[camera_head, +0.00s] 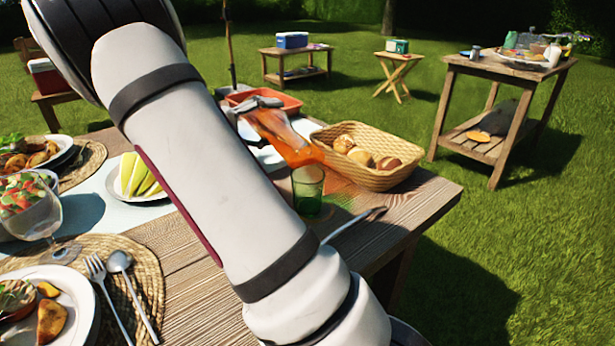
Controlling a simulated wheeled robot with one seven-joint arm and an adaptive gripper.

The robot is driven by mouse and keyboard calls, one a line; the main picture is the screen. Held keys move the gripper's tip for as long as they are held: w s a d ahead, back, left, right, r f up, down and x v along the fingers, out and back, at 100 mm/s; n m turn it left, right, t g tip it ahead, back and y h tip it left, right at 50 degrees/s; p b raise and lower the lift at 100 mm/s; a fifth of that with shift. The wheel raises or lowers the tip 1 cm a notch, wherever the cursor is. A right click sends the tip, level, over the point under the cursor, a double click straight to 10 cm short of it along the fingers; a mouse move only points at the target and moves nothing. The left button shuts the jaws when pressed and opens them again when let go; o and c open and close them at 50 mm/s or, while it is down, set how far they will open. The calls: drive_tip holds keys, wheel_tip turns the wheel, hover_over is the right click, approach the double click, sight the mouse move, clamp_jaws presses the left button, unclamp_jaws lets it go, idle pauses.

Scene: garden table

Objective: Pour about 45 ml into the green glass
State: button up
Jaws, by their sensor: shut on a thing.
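The green glass (308,192) stands upright near the table's far right edge. My gripper (262,104) is shut on a clear bottle of orange liquid (283,138), mostly behind my arm. The bottle is tilted steeply, with its lower end to the right, just above the glass rim. I cannot make out a clear stream or the level in the glass. An orange tint shows on the table right of the glass; I cannot tell whether it is liquid or coloured light.
A wicker basket of bread rolls (375,178) stands close right of the glass and bottle. A red tray (290,103) is behind the bottle. Plates of food, a salad glass (28,205) and cutlery fill the left. Bare wood (190,290) shows at the front.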

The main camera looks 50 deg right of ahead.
idle(0.5)
drive_tip(key=shift+s+r+m+b, duration=0.15)
drive_tip(key=shift+r+m+b, duration=0.35)
drive_tip(key=shift+r+m, duration=0.45)
idle(1.9)
drive_tip(key=shift+n, duration=0.25)
